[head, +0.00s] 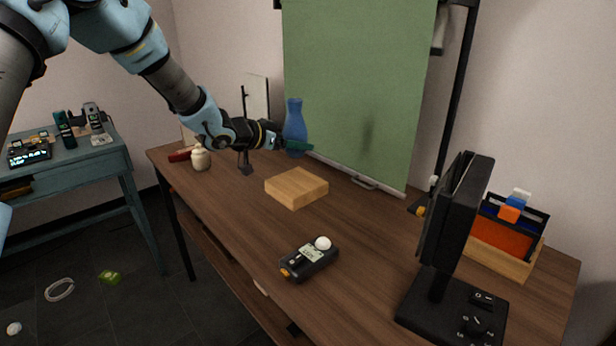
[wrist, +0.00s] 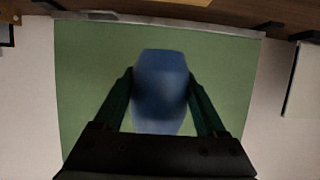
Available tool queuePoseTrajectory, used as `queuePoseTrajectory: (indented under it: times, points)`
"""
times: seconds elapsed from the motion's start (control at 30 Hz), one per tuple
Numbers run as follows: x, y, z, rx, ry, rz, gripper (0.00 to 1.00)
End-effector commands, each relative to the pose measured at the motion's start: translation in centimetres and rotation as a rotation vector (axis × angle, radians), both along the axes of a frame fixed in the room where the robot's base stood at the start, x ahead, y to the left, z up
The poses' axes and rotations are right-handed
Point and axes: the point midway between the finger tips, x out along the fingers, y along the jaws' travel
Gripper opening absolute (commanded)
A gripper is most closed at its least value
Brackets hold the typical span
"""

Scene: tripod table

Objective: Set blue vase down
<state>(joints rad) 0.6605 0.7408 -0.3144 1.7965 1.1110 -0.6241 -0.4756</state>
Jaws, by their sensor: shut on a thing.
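The blue vase (head: 294,126) is upright, held in my gripper (head: 296,146) near the green screen at the back of the table. In the head view its base appears above the wooden tabletop, behind the wooden block; whether it touches anything is hard to tell. In the wrist view the blue vase (wrist: 160,92) fills the space between the two dark green fingers of my gripper (wrist: 160,100), which are shut on it. Part of the vase's lower body is hidden by a finger in the head view.
A light wooden block (head: 297,187) lies on the brown table (head: 225,215). A cream jar (head: 200,158) stands left of it. A black handheld device (head: 309,264) lies toward the front. A monitor (head: 455,215) and an organizer (head: 505,235) stand right. Bare tabletop lies between block and monitor.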

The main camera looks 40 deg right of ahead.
Motion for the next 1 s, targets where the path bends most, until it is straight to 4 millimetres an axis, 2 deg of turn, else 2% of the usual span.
queuePoseTrajectory:
  times: [0.03, 0.13, 0.37, 0.6, 0.97, 1.0]
  points:
    - [-0.1, 0.0, -1.2, 0.001, 0.005, -0.001, 0.02]
    - [-0.1, 0.0, -2.9, 0.001, 0.003, 0.000, 0.02]
    - [-0.1, 0.0, -4.7, -0.001, 0.001, -0.001, 0.02]
    - [-0.1, 0.0, -7.7, 0.000, 0.001, -0.001, 0.02]
    - [0.0, 0.0, -8.1, -0.002, 0.000, 0.000, 0.02]
    - [0.0, 0.0, -8.2, 0.000, 0.000, 0.000, 0.75]
